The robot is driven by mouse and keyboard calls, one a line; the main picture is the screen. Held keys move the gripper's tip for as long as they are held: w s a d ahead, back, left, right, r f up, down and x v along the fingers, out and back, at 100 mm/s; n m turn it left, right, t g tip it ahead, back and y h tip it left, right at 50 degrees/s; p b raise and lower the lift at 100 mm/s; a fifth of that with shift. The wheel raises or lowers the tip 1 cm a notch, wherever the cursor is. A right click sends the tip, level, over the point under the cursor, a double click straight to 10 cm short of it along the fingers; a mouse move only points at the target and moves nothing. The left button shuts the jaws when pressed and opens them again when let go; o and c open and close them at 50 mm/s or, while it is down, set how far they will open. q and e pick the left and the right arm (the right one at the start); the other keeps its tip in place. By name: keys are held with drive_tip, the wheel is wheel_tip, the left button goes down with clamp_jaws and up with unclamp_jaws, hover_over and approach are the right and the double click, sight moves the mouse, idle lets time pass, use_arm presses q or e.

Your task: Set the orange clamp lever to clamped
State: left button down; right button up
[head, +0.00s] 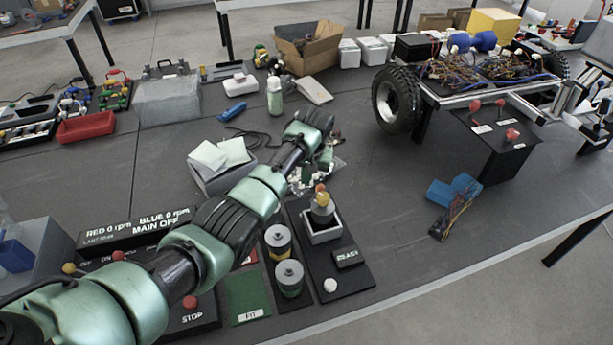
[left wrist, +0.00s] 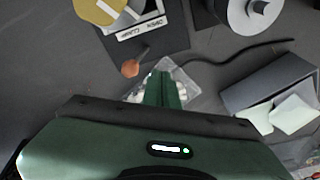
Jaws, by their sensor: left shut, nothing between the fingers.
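The orange clamp lever shows in the left wrist view as a thin dark bar ending in an orange knob (left wrist: 130,68). It sticks out from a white block (left wrist: 140,28) with a label that seems to read "OPEN CLAMP". In the head view an orange knob (head: 320,188) shows at the white clamp block (head: 323,236), with a round yellow and grey part in it. My left gripper (left wrist: 165,82) is shut and empty, beside the knob and apart from it in the picture. In the head view my left gripper (head: 326,158) hangs just beyond the clamp. My right gripper is not in view.
A clear bag (left wrist: 190,88) of small parts lies below my fingers. A grey box (head: 208,181) with paper notes stands left of it. Two motor-like cylinders (head: 289,277) stand left of the clamp's black plate (head: 355,284). Table to the plate's right is mostly free.

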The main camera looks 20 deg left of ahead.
use_arm(q)
drive_tip(key=w+p+v, duration=0.1)
drive_tip(key=w+v, duration=0.1)
drive_tip(key=v, duration=1)
drive_tip(key=shift+a+r+p, duration=0.2)
drive_tip(key=shift+r+p, duration=0.05)
drive_tip(key=shift+p, duration=0.05)
